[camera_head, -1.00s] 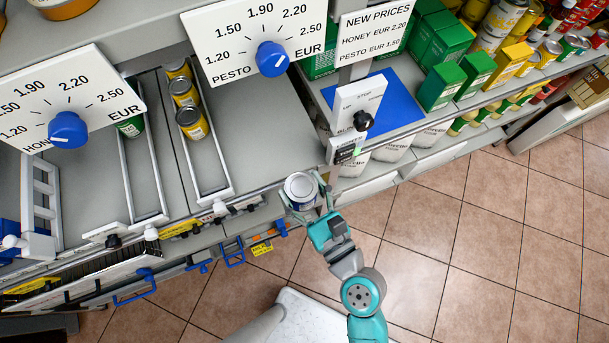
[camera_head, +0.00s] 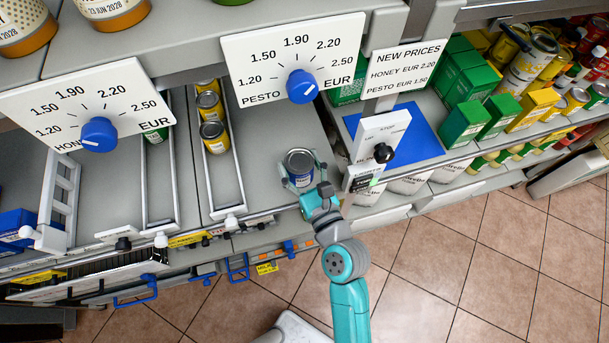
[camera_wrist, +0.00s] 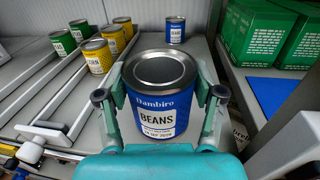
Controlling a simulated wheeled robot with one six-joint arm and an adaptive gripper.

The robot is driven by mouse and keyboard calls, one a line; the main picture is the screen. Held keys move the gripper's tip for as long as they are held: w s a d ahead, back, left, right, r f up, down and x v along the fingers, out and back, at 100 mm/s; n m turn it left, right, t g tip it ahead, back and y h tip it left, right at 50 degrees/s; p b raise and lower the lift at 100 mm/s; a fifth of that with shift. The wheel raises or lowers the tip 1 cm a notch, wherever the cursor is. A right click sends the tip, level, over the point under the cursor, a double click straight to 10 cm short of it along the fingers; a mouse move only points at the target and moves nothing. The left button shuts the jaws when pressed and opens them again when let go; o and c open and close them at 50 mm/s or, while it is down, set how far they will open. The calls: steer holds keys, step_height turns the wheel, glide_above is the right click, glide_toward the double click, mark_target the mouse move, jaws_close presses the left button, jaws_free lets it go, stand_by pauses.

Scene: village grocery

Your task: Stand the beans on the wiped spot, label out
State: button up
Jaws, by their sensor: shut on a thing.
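The beans can (camera_head: 300,168) is blue with a grey lid and stands upright in my gripper (camera_head: 301,175). In the wrist view the can (camera_wrist: 158,98) shows its white "BEANS" label facing the wrist camera, on the shelf's front side. The fingers close around its two sides. The can is over the front part of the bare grey shelf (camera_head: 262,140), right of the yellow can lane; I cannot tell whether its base touches. A second blue can (camera_wrist: 175,29) stands further back on this strip. No distinct wiped mark shows; the held can hides the surface under it.
Railed lanes on the left hold yellow cans (camera_head: 213,136) and green cans (camera_wrist: 62,42). On the right are a blue mat (camera_head: 405,135), a white lever panel (camera_head: 378,140) and green boxes (camera_head: 465,122). A price dial board (camera_head: 290,60) hangs over the shelf.

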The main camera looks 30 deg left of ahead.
steer(key=w+a+f, duration=0.1)
steer(key=a, duration=0.1)
steer(key=w+a+f, duration=0.1)
steer(key=w+a, duration=0.1)
steer(key=w+a+f, duration=0.1)
steer(key=w+a, duration=0.1)
steer(key=shift+w+a, duration=0.1)
steer(key=shift+f, duration=0.95)
steer(key=shift+f, duration=0.5)
steer(key=o, duration=1.4)
steer(key=shift+o, duration=0.2)
steer(key=v, duration=1.2)
